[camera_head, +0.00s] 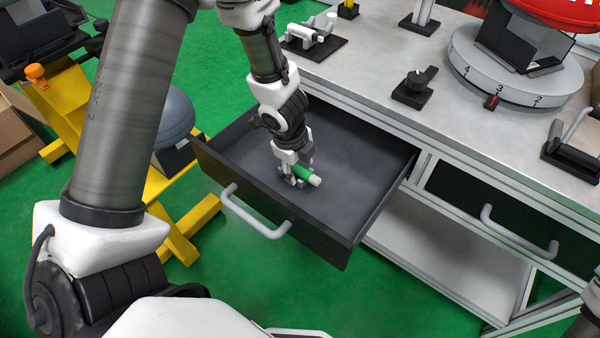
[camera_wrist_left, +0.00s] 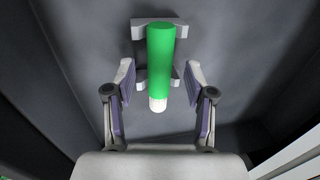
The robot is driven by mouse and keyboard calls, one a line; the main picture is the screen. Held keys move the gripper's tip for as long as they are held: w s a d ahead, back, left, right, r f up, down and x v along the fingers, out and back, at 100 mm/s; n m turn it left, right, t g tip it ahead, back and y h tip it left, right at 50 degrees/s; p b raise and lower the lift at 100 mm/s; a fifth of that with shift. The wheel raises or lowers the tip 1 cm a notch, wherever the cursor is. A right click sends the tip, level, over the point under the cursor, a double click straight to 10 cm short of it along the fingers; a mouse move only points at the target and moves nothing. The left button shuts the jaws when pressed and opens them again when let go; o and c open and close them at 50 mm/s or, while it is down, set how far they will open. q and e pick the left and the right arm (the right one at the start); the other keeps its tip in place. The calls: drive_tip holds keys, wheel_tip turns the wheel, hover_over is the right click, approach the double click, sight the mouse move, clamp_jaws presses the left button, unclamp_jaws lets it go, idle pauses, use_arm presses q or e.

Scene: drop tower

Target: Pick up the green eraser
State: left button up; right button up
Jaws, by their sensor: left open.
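The green eraser (camera_head: 303,172) is a green cylinder with a white end, inside the open dark drawer (camera_head: 350,205). In the left wrist view the eraser (camera_wrist_left: 161,55) rests on a light grey cradle (camera_wrist_left: 143,28), its white end towards my gripper. My left gripper (camera_head: 296,170) reaches down into the drawer at the eraser. It also shows in the left wrist view (camera_wrist_left: 162,84), open, one finger on each side of the eraser with a gap to both. My right gripper is out of view.
The bench top (camera_head: 385,65) above holds a black knob switch (camera_head: 415,88) and a numbered round turntable (camera_head: 513,92). A closed drawer (camera_head: 475,195) is to the right.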

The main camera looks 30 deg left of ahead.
use_arm(q)
clamp_jaws()
